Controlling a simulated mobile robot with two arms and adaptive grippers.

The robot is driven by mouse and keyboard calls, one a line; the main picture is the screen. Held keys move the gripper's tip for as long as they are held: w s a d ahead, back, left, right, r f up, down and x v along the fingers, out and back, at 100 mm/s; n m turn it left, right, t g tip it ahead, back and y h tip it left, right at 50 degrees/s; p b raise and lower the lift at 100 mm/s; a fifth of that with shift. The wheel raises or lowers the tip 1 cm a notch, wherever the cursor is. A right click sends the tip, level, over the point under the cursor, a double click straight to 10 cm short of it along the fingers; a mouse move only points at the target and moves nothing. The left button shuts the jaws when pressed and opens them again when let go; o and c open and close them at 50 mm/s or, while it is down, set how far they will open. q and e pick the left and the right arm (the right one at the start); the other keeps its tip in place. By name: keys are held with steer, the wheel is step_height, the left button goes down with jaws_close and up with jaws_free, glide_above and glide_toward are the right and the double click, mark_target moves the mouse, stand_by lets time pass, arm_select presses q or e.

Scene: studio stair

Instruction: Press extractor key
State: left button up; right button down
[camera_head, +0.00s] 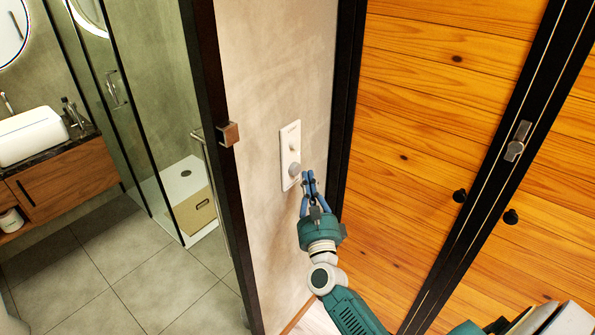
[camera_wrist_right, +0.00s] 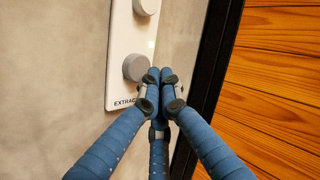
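A white wall panel (camera_head: 290,156) is mounted upright on the beige wall, with two round knobs or keys on it. The lower grey key (camera_head: 294,170) has the label "EXTRAC..." below it, partly hidden, in the right wrist view, where the key (camera_wrist_right: 136,67) is beside my fingertips. An upper whitish key (camera_wrist_right: 146,6) also shows there. My right gripper (camera_head: 308,183) has its blue fingers drawn together, with nothing seen between them. Its fingertips (camera_wrist_right: 163,80) are just right of the grey key; I cannot tell whether they touch it. My left gripper is not in view.
A black door frame (camera_head: 348,110) and wooden plank doors (camera_head: 420,110) stand right of the panel. A dark post with a wooden block (camera_head: 228,134) stands left. Beyond are a glass shower, a cardboard box (camera_head: 196,210) and a washbasin (camera_head: 30,136).

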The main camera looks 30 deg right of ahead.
steer(key=s, duration=0.1)
steer(key=s+d, duration=0.1)
steer(key=s, duration=0.1)
steer(key=s+d, duration=0.1)
steer(key=s, duration=0.1)
steer(key=shift+s+d, duration=0.15)
steer(key=shift+s, duration=0.1)
stand_by(0.4)
